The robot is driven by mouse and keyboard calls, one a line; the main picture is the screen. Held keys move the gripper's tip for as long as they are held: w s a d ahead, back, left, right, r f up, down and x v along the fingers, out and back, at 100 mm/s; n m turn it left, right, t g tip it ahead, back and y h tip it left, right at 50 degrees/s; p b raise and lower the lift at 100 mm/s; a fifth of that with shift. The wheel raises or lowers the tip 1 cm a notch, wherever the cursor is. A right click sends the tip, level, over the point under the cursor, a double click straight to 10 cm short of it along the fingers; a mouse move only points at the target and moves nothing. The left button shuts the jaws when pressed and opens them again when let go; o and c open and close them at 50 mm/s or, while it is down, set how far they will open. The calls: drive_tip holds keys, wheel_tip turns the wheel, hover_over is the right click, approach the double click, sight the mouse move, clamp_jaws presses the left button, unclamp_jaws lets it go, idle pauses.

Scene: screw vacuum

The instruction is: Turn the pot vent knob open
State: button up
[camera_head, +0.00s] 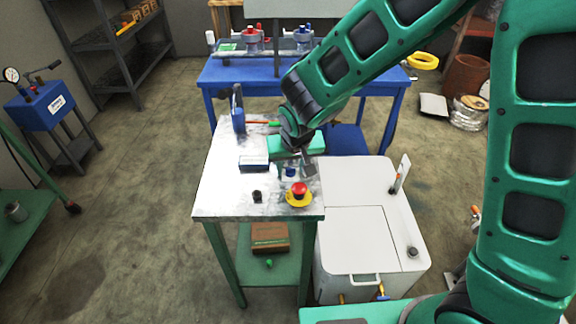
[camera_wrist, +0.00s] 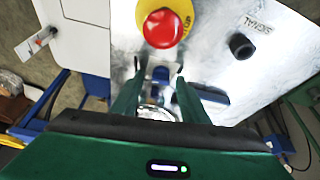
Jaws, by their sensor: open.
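A small blue knob (camera_head: 290,172) stands on the metal tabletop (camera_head: 222,190), just behind the red button; I cannot read a label on it, so I cannot confirm that it is the pot vent knob. My gripper (camera_head: 292,167) is low over the table at this knob, pointing down. In the wrist view my gripper (camera_wrist: 160,67) has its two green fingers apart, with a blue and metallic piece (camera_wrist: 160,76) showing in the gap. I cannot tell whether the fingers touch it. A shiny round part (camera_wrist: 155,112) lies partly hidden below it.
A red button on a yellow base (camera_head: 298,191) stands close in front of my gripper. A black knob (camera_head: 257,196) by a SIGNAL label (camera_wrist: 257,25) is to its left. A white cabinet (camera_head: 368,225) stands right of the table.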

drive_tip(key=shift+c, duration=0.3)
clamp_jaws()
drive_tip(key=shift+m+h, duration=0.3)
drive_tip(key=shift+m, duration=0.6)
drive_tip(key=shift+o, duration=0.3)
unclamp_jaws()
drive_tip(key=shift+r, duration=0.1)
drive_tip(key=v, duration=1)
drive_tip(key=shift+r, duration=0.25)
